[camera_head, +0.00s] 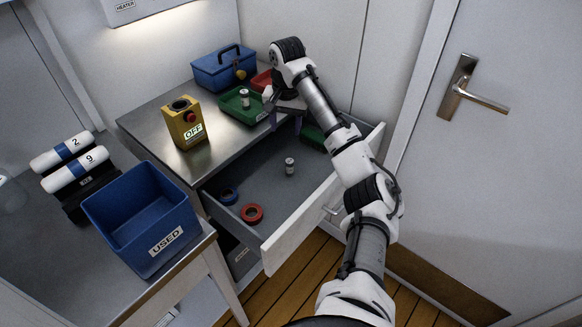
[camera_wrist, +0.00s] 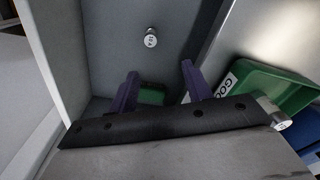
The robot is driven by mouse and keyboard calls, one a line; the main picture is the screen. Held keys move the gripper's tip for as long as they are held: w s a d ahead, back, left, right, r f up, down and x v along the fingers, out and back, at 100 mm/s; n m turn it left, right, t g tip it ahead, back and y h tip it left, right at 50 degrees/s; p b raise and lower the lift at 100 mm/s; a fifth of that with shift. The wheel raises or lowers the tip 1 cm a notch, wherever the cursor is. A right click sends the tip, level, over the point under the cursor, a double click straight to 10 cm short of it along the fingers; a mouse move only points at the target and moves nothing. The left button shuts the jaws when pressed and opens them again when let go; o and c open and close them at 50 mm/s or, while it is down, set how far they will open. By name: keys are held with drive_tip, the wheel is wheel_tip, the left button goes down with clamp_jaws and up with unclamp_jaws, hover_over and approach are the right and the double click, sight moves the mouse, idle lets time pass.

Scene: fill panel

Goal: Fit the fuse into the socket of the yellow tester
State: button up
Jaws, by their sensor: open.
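The yellow tester (camera_head: 184,124) stands on the metal worktop, with a round dark socket (camera_head: 180,103) on top, a red button and a sign reading OFF. A small pale fuse (camera_head: 289,166) stands in the open drawer; it also shows in the wrist view (camera_wrist: 151,38). Another fuse-like cylinder (camera_head: 244,98) is in the green tray (camera_head: 228,112); it shows at the right of the wrist view (camera_wrist: 282,121). My gripper (camera_head: 285,118) is open and empty over the drawer's far part, right of the green tray. Its two purple fingers show in the wrist view (camera_wrist: 159,72).
The open drawer (camera_head: 240,177) also holds a blue ring (camera_head: 228,196), a red ring (camera_head: 252,213) and a green object (camera_head: 313,136). A red tray (camera_head: 262,82) and blue toolbox (camera_head: 222,68) stand behind. A blue USED bin (camera_head: 140,222) is at left.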

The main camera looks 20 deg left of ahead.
drive_tip(key=b, duration=0.1)
hover_over(290, 161)
drive_tip(key=f, duration=0.8)
drive_tip(key=shift+w+a, duration=0.15)
drive_tip(key=shift+a, duration=0.15)
drive_tip(key=f, duration=0.1)
drive_tip(key=f+p, duration=0.1)
drive_tip(key=f, duration=0.2)
drive_tip(key=shift+s+d+f+p, duration=0.2)
drive_tip(key=shift+d+f+p, duration=0.1)
drive_tip(key=shift+f, duration=0.65)
clamp_jaws()
drive_tip(key=shift+r, duration=0.1)
